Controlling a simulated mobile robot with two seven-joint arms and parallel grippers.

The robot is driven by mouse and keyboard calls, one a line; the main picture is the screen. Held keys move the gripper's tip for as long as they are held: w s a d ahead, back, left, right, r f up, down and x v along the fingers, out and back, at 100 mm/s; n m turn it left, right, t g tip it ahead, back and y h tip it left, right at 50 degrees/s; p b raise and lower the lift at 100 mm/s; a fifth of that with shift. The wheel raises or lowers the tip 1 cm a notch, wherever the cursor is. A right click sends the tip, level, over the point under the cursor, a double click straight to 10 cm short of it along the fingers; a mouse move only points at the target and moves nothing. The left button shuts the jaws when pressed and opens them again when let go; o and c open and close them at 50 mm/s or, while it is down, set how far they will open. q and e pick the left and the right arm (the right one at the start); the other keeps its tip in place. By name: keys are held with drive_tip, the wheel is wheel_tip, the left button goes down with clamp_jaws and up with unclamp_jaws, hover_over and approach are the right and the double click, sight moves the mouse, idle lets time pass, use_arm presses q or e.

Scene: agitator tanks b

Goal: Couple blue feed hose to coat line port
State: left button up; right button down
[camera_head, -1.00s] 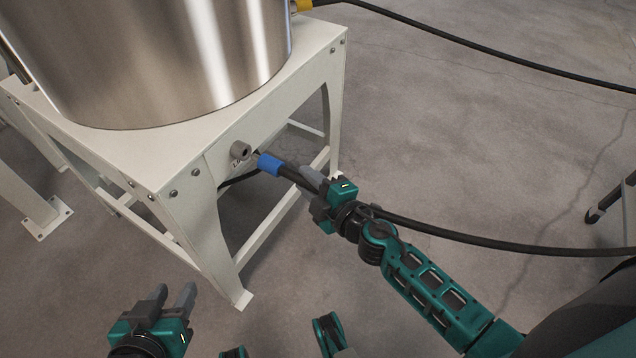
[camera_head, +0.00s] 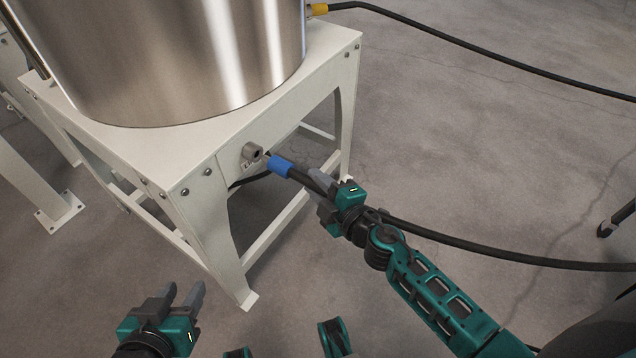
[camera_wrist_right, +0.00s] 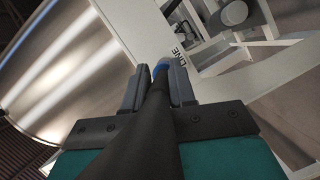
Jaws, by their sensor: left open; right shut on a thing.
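The blue feed hose, black with a blue end (camera_head: 280,166), is held by my right gripper (camera_head: 320,182). The gripper is shut on the black part just behind the blue end. The blue end points at the grey coat line port (camera_head: 252,151) on the white stand's front panel and looks just to the right of it, apart. In the right wrist view the hose (camera_wrist_right: 155,110) runs between the fingers, with the blue end (camera_wrist_right: 160,68) near a label reading "LINE" (camera_wrist_right: 178,56); the port is not clear there. My left gripper (camera_head: 182,292) is open and empty at the lower left.
A white stand (camera_head: 150,145) carries a large steel tank (camera_head: 170,60). Another black hose with a yellow fitting (camera_head: 319,9) leaves the tank at the upper right. The held hose trails right (camera_head: 500,252) above open concrete floor.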

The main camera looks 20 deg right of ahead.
sight(303, 178)
drive_tip(key=shift+w, duration=0.1)
idle(0.3)
drive_tip(key=shift+w+a, duration=1.15)
drive_tip(key=shift+w, duration=0.2)
drive_tip(key=c, duration=0.8)
unclamp_jaws()
drive_tip(key=shift+c, duration=0.2)
drive_tip(key=p+v, duration=0.1)
drive_tip(key=v, duration=1.2)
drive_tip(key=shift+d, duration=0.1)
